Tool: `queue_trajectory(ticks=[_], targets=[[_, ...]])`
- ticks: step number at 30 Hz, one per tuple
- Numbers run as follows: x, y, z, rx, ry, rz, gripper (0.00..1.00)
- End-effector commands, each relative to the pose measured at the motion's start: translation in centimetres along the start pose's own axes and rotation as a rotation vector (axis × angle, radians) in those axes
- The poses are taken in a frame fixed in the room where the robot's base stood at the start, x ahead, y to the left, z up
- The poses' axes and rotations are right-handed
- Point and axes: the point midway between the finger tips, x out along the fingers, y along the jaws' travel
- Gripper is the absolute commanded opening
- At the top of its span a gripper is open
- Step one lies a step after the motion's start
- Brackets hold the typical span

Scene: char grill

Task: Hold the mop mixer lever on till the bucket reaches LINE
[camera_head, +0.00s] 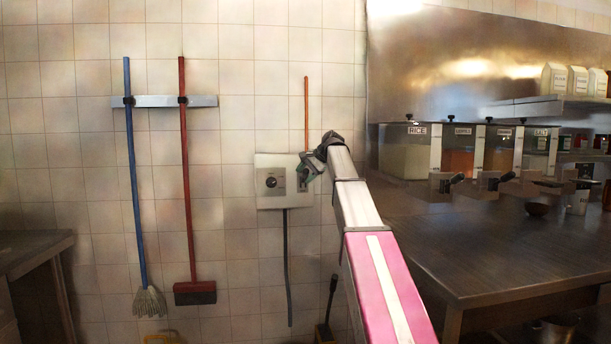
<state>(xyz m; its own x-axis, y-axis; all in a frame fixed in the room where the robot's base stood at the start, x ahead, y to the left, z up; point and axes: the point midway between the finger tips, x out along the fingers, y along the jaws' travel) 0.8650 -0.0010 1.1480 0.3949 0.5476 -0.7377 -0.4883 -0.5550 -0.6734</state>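My gripper (306,170) is at the panel's right side, where the lever would be hidden or too small to make out. My arm reaches up to it from below. I cannot tell whether the fingers are open, shut or touching the lever. A small part of a yellow object (164,337) shows at the bottom edge; I cannot tell if it is the bucket. No LINE mark is readable.
A blue mop (135,190) and a red broom (188,190) hang from a wall rack (150,101). A metal counter (480,245) with labelled dispensers (405,150) stands right. Another counter (32,250) is at far left. An orange stick (306,110) rises behind the panel.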

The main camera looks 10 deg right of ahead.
Motion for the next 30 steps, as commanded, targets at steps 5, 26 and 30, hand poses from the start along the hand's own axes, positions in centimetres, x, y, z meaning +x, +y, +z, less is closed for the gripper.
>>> queue_trajectory(ticks=[5,26,30], targets=[[-0.4,0.0,0.0,-0.001,0.001,-0.001,0.53],[-10.5,0.0,0.0,0.0,0.001,0.0,0.53],[-10.8,0.0,0.0,0.0,0.0,0.0,0.53]])
